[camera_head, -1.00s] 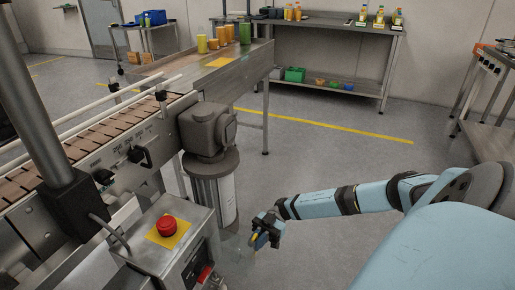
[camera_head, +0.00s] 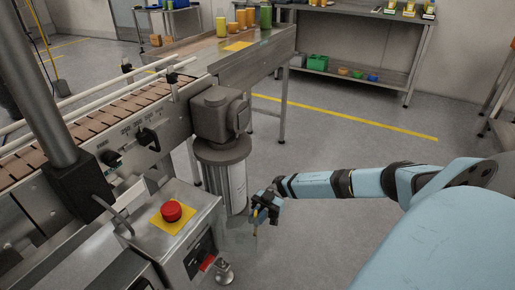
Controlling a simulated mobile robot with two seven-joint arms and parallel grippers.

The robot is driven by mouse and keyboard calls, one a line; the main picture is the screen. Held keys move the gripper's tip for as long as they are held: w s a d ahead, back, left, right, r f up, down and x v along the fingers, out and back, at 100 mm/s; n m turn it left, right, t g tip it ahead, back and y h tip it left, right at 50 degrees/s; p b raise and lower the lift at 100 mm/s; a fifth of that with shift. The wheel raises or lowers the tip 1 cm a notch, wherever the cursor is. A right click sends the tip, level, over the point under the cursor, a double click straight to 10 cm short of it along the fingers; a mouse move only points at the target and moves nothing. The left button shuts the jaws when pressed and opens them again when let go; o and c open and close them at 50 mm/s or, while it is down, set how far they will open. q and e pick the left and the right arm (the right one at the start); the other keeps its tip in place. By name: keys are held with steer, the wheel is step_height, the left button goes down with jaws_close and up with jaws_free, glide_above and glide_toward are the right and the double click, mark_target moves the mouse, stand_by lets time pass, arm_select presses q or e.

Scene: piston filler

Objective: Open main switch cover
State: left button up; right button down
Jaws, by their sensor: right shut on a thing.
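The main switch (camera_head: 207,263), with a red handle on a dark plate, is on the right-hand face of the grey metal control box (camera_head: 150,237). A faint clear panel (camera_head: 236,239), which looks like the switch cover, stands out from that face towards my right gripper. My right gripper (camera_head: 256,228) is to the right of the box, pointing down, and is shut on what seems to be the clear cover's outer edge. The cover's outline is too faint to tell its exact angle. My left gripper is not in view.
A red emergency button (camera_head: 172,211) on a yellow plate tops the box. A conveyor (camera_head: 110,130) runs behind it, with a grey motor (camera_head: 218,115) over a round column. A table with bottles and jars (camera_head: 240,60) stands farther back. The floor at right is open.

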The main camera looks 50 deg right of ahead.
steer(key=c, duration=1.2)
jaws_free()
steer(key=shift+c, duration=0.2)
steer(key=w+d, duration=0.2)
steer(key=d, duration=1.1)
steer(key=shift+w+d, duration=0.25)
steer(key=shift+w, duration=0.05)
